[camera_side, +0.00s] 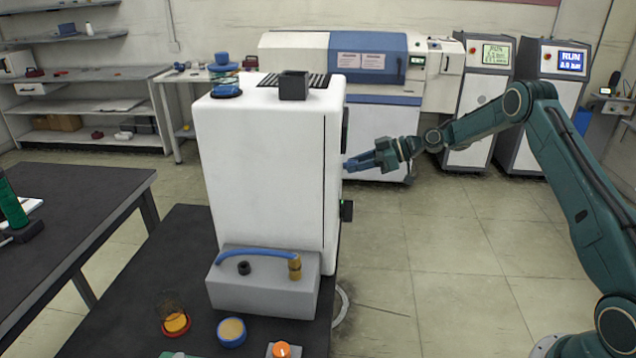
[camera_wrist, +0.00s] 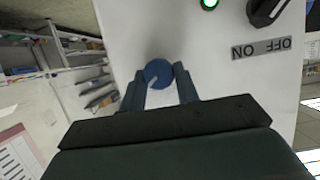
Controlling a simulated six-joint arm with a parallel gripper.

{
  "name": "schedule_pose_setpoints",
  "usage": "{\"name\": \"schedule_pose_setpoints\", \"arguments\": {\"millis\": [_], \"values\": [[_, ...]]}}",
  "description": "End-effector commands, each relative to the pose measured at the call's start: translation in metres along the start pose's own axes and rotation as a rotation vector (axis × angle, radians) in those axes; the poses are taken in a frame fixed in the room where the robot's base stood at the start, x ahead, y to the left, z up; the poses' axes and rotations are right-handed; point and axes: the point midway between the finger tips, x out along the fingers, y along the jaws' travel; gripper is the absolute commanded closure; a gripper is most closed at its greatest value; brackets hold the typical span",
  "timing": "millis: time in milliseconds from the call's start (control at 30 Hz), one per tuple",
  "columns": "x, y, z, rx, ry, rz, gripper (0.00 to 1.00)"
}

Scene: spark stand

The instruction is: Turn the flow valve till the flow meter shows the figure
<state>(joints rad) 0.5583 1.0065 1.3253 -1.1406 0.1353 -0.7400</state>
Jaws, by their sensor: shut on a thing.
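The flow valve is a round blue knob (camera_wrist: 158,74) with a pale pointer line, on the white face of the machine. My gripper (camera_wrist: 160,88) is shut on this knob, one finger on each side of it in the wrist view. In the side view my gripper (camera_side: 352,164) reaches the right side of the white cabinet (camera_side: 262,165), and the knob is mostly hidden there. I cannot make out a flow meter or its figure in either view.
A green lamp (camera_wrist: 209,3) and a black switch (camera_wrist: 268,10) with an ON/OFF label (camera_wrist: 261,49) sit beside the knob. A grey block (camera_side: 262,285) with a blue tube stands at the cabinet's front. Open floor lies right of the cabinet.

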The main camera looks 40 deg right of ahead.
Motion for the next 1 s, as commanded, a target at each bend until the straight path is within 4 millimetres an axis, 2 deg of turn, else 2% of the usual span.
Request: {"name": "schedule_pose_setpoints", "arguments": {"millis": [367, 1000], "values": [[-0.0007, 0.0018, 0.0005, 0.100, 0.000, -0.042, 0.92], [-0.0003, 0.0055, 0.0017, 0.479, 0.001, -0.200, 0.92]]}}
